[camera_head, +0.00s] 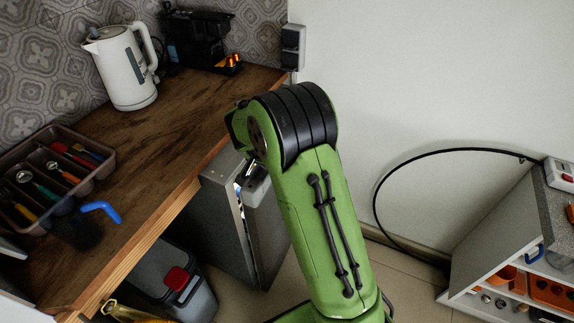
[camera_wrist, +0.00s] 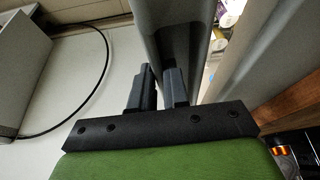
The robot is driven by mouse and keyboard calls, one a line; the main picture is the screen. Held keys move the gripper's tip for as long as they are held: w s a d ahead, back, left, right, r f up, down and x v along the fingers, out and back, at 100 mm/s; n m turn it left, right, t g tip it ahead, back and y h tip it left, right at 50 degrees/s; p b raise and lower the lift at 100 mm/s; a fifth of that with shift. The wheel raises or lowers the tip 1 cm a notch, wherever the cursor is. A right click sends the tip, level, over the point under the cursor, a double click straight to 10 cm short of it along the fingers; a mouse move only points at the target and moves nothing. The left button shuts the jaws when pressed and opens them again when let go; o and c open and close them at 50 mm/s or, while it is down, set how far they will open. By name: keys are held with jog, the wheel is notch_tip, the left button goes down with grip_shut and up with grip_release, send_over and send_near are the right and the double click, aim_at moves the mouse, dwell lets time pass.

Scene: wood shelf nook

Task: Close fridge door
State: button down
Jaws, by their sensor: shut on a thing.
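The grey fridge (camera_head: 215,220) stands under the wooden counter. Its door (camera_head: 268,235) is ajar, with a narrow lit gap between door and body. In the wrist view the door (camera_wrist: 168,25) runs down to my gripper (camera_wrist: 162,75), whose two black fingers are shut on its edge. To the right of the door, the lit interior with some items (camera_wrist: 228,15) shows through the gap, beside the grey fridge body (camera_wrist: 255,55).
The counter (camera_head: 175,120) bears a white kettle (camera_head: 124,68), a black coffee machine (camera_head: 200,40) and a utensil tray (camera_head: 100,170). A grey bin with a red latch (camera_head: 172,285) stands left of the fridge. A low shelf unit (camera_head: 495,250) with a black cable is at right.

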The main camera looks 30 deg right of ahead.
aim_at(261, 172)
jog(key=shift+w+a+m+p, duration=0.3)
jog(key=shift+w+a+m, duration=0.1)
jog(key=shift+w+a, duration=0.45)
jog(key=shift+w, duration=0.2)
jog(key=shift+w+a+r, duration=0.15)
jog(key=shift+a, duration=0.05)
jog(key=c, duration=1.2)
grip_release()
jog(key=shift+w, duration=0.1)
jog(key=p+v, duration=0.4)
jog(key=v, duration=1.1)
jog(key=shift+a+r, duration=0.25)
